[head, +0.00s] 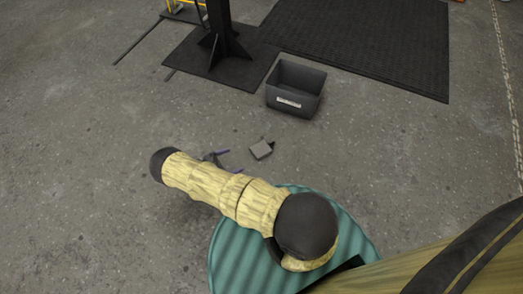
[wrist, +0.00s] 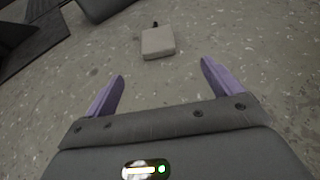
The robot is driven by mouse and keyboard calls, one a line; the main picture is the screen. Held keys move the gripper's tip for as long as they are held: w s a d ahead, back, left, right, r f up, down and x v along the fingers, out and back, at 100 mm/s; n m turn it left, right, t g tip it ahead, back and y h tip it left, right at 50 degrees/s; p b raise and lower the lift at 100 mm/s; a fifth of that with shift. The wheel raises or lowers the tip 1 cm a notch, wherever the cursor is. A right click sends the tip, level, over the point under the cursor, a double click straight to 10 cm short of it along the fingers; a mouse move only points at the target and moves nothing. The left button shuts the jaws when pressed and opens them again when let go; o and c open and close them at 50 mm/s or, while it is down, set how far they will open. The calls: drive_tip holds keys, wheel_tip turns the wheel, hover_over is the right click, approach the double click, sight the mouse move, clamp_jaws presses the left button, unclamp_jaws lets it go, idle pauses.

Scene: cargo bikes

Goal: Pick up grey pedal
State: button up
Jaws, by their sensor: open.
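The grey pedal (head: 261,149) lies flat on the concrete floor, just right of my gripper in the head view. In the wrist view the pedal (wrist: 158,42) is a light grey block with a small dark stub at its far end. My gripper (head: 225,161) has purple fingers, partly hidden behind my arm in the head view. In the wrist view my gripper (wrist: 162,85) is open and empty. The pedal lies beyond the fingertips, roughly in line with the gap between them, and is not touched.
A dark grey bin (head: 296,88) with a white label stands on the floor behind the pedal. A black stand (head: 221,45) rests on a dark mat at the back left. A large black mat (head: 370,40) lies at the back. The floor around the pedal is clear.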

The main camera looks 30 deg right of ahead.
drive_tip(key=b, duration=0.3)
approach(257, 151)
drive_tip(key=x, duration=0.4)
drive_tip(key=shift+s, duration=0.35)
drive_tip(key=shift+d, duration=0.4)
drive_tip(key=shift+w+d+f+b, duration=0.2)
drive_tip(key=shift+d+f+b, duration=0.2)
drive_tip(key=shift+b, duration=0.35)
drive_tip(key=b+x, duration=0.2)
drive_tip(key=x, duration=0.1)
drive_tip(key=shift+w+d+f, duration=0.1)
drive_tip(key=shift+w+f, duration=0.05)
drive_tip(key=shift+w, duration=0.1)
drive_tip(key=shift+d+b, duration=0.35)
drive_tip(key=shift+d, duration=0.1)
drive_tip(key=shift+c, duration=0.2)
